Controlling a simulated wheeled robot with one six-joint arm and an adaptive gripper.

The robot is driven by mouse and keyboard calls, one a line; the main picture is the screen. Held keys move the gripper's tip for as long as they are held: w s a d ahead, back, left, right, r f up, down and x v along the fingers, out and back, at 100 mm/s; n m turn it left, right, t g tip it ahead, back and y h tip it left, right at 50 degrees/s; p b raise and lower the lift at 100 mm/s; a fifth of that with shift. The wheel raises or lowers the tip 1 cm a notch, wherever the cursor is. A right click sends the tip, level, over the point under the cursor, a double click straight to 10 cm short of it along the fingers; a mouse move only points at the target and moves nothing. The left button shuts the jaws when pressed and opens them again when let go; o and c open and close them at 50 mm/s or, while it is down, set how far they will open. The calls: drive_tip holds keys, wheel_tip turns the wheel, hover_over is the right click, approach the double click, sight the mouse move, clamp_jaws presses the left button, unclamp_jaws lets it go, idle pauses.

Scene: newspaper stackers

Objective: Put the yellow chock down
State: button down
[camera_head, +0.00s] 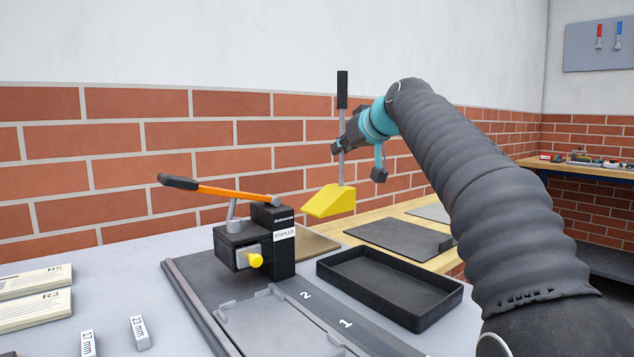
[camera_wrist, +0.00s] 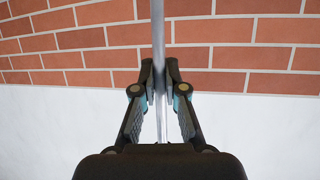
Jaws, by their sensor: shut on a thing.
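The yellow chock (camera_head: 331,201) is a wedge at the bottom of an upright grey rod with a black handle (camera_head: 342,90). My gripper (camera_head: 338,147) is shut on the rod and holds the chock up in the air, in front of the brick wall. In the head view the chock appears above the far edge of the grey table, between the stapler and the black tray. In the wrist view the gripper's fingers (camera_wrist: 160,82) close on the grey rod (camera_wrist: 158,35). The chock itself is not visible in the wrist view.
A black stapler (camera_head: 254,240) with an orange lever stands on the grey table (camera_head: 110,300). A black tray (camera_head: 400,318) lies right of it. Behind is a wooden bench (camera_head: 435,265) with a dark plate (camera_head: 390,238). Newspaper stacks (camera_head: 35,311) and two small labelled blocks lie at left.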

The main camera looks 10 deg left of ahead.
hover_over(322, 195)
wheel_tip(322, 195, down, 3)
drive_tip(key=shift+r, duration=0.15)
drive_tip(key=shift+f, duration=1.95)
drive_tip(key=shift+f+b, duration=0.15)
drive_tip(key=shift+b, duration=0.2)
drive_tip(key=c, duration=1.6)
unclamp_jaws()
drive_tip(key=shift+f, duration=0.1)
drive_tip(key=o, duration=0.4)
